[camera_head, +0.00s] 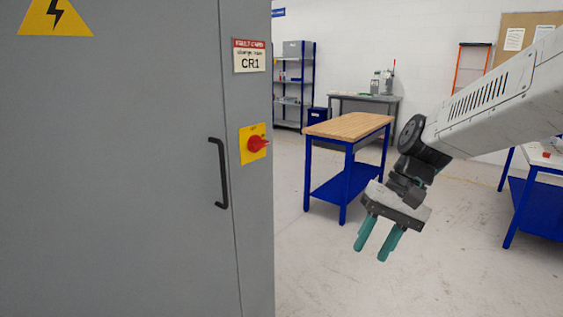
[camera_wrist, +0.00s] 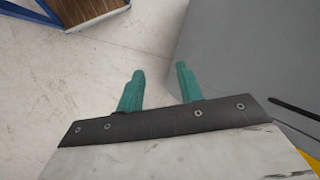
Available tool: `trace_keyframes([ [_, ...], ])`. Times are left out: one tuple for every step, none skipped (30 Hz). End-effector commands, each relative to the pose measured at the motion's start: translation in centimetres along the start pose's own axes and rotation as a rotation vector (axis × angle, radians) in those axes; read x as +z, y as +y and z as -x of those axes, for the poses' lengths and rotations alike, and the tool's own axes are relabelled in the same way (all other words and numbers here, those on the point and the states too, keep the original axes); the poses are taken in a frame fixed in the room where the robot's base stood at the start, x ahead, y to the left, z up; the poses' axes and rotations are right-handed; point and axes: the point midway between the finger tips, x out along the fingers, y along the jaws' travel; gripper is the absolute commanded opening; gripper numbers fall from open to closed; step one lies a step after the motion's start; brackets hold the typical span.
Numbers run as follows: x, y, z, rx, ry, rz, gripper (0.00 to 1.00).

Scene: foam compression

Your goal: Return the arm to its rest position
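My gripper (camera_head: 373,247) has two teal fingers and hangs in the air to the right of the grey cabinet, pointing down. The fingers stand apart with nothing between them. In the wrist view my gripper (camera_wrist: 159,82) is also open and empty, above bare floor. My arm reaches in from the right edge of the head view, in front of the room. Nothing touches the gripper.
A grey cabinet (camera_head: 130,170) with a black handle (camera_head: 222,175) and a red switch (camera_head: 258,144) fills the left. A wood-topped blue workbench (camera_head: 348,126) stands behind the gripper. Another blue table (camera_head: 540,200) is at right. Floor (camera_head: 420,285) below is clear.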

Motion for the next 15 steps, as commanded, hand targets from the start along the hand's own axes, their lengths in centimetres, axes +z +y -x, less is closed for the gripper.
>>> trace_keyframes([
  [2.5, 1.3, 0.3, 0.053, 0.017, 0.011, 0.36],
  [3.7, 2.1, 0.4, 0.085, 0.025, 0.018, 0.36],
  [5.3, 3.1, 0.5, 0.128, 0.038, 0.026, 0.36],
  [6.5, 3.9, 0.6, 0.158, 0.047, 0.031, 0.36],
  [7.7, 4.7, 0.6, 0.187, 0.058, 0.037, 0.36],
  [9.1, 5.7, 0.6, 0.225, 0.073, 0.046, 0.36],
  [10.2, 6.4, 0.7, 0.252, 0.085, 0.053, 0.36],
  [11.2, 7.1, 0.6, 0.278, 0.097, 0.059, 0.36],
  [12.5, 8.0, 0.6, 0.309, 0.115, 0.067, 0.36],
  [13.4, 8.6, 0.6, 0.332, 0.129, 0.074, 0.36],
  [14.2, 9.1, 0.6, 0.351, 0.144, 0.081, 0.36],
  [15.2, 9.7, 0.6, 0.373, 0.162, 0.090, 0.36],
  [15.8, 10.1, 0.5, 0.387, 0.176, 0.095, 0.36],
  [16.4, 10.4, 0.6, 0.396, 0.191, 0.101, 0.36],
  [17.0, 10.6, 0.6, 0.404, 0.210, 0.106, 0.36],
])
